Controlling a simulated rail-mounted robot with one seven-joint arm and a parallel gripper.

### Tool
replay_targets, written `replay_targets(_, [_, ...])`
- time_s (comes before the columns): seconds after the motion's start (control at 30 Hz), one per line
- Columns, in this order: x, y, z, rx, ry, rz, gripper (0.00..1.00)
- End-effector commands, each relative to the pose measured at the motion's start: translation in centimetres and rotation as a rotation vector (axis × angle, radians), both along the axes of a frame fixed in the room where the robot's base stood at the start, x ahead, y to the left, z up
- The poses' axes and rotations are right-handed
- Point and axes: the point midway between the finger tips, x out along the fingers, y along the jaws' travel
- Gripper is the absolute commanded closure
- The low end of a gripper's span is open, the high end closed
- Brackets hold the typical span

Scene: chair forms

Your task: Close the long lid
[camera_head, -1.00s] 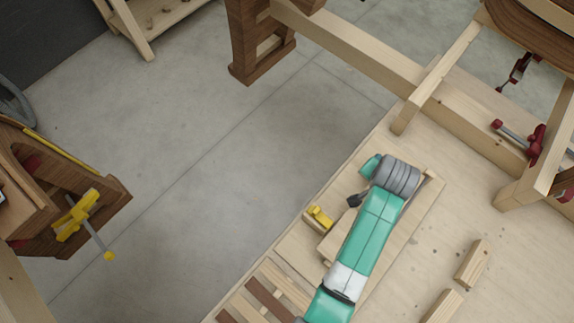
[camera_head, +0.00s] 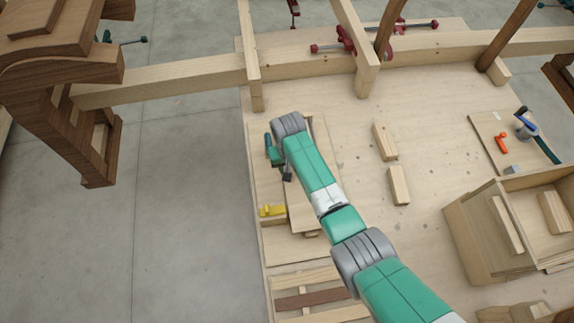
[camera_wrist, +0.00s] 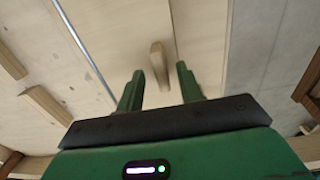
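A long pale wooden panel, apparently the long lid (camera_head: 299,212), lies under my arm at the left part of the workbench. My arm hides much of it, and I cannot tell how far open it stands. In the wrist view, a pale panel (camera_wrist: 205,45) carries a small wooden handle-like block (camera_wrist: 160,62), with a thin metal strip to the left. My gripper (camera_wrist: 159,88) is open, its two green fingers apart, with the block beyond and between the fingertips. Nothing is held. In the head view, my gripper is small and partly hidden at the arm's end.
A yellow tool (camera_head: 271,210) sits left of the panel. Two loose wooden blocks (camera_head: 385,140) lie to the right. A wooden open box (camera_head: 475,235) and a tool board (camera_head: 490,135) stand farther right. Beams and clamps (camera_head: 345,42) line the back.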

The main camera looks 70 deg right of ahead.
Motion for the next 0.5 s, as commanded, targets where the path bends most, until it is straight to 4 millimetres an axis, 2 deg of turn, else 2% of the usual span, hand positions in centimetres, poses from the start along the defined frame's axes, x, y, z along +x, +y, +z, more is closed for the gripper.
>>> replay_targets(0.03, [0.0, 0.0, -0.8, 0.001, 0.002, 0.000, 0.64])
replay_targets(0.17, [0.0, -0.1, -1.9, 0.000, 0.000, 0.000, 0.64])
replay_targets(0.43, [0.0, -0.1, -2.1, -0.001, -0.001, 0.000, 0.64])
replay_targets(0.5, [0.0, -0.1, -2.1, -0.001, -0.001, 0.000, 0.75])
